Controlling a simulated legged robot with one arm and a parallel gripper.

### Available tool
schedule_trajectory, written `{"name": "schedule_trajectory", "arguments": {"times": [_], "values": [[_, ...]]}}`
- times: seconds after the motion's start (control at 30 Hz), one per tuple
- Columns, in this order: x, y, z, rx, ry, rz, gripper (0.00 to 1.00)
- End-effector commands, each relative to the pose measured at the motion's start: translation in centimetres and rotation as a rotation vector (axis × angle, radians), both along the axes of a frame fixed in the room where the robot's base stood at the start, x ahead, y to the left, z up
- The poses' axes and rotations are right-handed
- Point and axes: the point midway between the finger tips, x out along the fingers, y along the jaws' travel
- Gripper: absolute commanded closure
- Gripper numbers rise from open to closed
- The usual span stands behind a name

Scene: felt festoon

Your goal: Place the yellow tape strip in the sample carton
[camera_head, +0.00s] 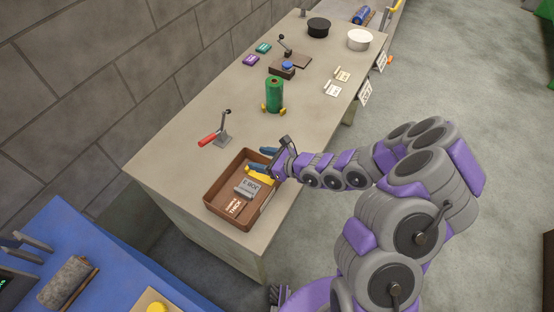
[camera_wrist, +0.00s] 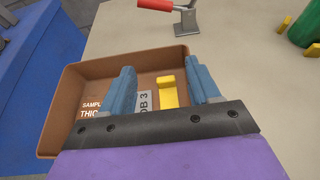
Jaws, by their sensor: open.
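The brown sample carton (camera_head: 212,190) is an open tray at the near end of the long table; it also fills the middle of the wrist view (camera_wrist: 75,80). The yellow tape strip (camera_head: 257,171) is at the carton's back right part. In the wrist view the bent strip (camera_wrist: 168,92) shows between my two blue fingers against the carton's inside, clear of both fingers. Whether it rests on the carton floor is hard to tell. My gripper (camera_head: 259,159) is open over the carton; its fingers also show in the wrist view (camera_wrist: 160,72).
A grey block marked JOB 3 (camera_head: 247,188) lies in the carton. A red-handled lever (camera_head: 221,134) stands behind it, and a green cylinder (camera_head: 274,95) further along. A blue table (camera_head: 95,262) is at the lower left. The table between carton and lever is clear.

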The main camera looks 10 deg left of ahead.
Motion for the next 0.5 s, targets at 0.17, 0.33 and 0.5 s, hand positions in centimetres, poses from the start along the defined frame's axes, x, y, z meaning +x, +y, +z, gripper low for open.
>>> {"name": "schedule_trajectory", "arguments": {"times": [0.17,0.33,0.5], "values": [[-0.9,-2.5,1.1,-0.002,0.001,-0.004,0.39],[-1.7,-4.2,1.9,-0.003,0.001,-0.002,0.39],[-2.1,-5.2,2.3,-0.002,0.001,-0.001,0.39]]}}
